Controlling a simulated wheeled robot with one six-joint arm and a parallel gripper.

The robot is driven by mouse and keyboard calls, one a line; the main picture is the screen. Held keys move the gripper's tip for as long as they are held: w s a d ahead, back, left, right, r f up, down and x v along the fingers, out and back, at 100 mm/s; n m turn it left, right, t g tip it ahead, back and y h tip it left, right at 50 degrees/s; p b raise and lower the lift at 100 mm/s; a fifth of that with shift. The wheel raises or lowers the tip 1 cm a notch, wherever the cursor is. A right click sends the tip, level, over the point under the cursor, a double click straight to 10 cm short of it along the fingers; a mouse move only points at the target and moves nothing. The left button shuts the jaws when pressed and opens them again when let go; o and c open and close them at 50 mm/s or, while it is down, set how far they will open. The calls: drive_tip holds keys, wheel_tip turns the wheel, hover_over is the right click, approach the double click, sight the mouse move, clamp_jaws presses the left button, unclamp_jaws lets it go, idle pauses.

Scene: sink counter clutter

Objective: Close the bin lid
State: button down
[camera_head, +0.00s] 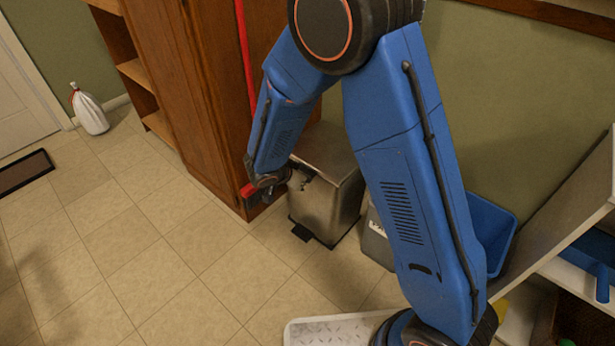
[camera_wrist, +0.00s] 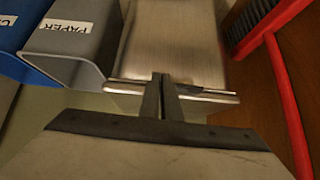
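A brushed-metal bin (camera_head: 320,210) stands on the floor beside a wooden cabinet, with a black pedal at its foot. Its grey lid (camera_head: 328,152) looks near level in the head view. I cannot tell if it meets the rim all round. My gripper (camera_head: 268,180) is at the bin's upper front left corner and hides part of it. In the wrist view my gripper's fingers (camera_wrist: 161,90) are together, with nothing seen between them. They overlap a shiny metal edge of the bin (camera_wrist: 175,50); contact cannot be told.
A grey bin labelled PAPER (camera_wrist: 75,38) and a blue bin (camera_head: 492,225) stand beside the metal bin. A red broom handle (camera_head: 245,60) leans on the cabinet (camera_head: 200,90). A white tray (camera_head: 310,332) lies on the floor.

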drive_tip(key=shift+d+f, duration=0.3)
drive_tip(key=shift+f, duration=0.25)
drive_tip(key=shift+d+f, duration=0.25)
drive_tip(key=shift+f, duration=0.3)
drive_tip(key=v, duration=1.7)
drive_tip(key=shift+w+a+r, duration=0.2)
drive_tip(key=shift+a+r, duration=0.05)
drive_tip(key=shift+a, duration=0.05)
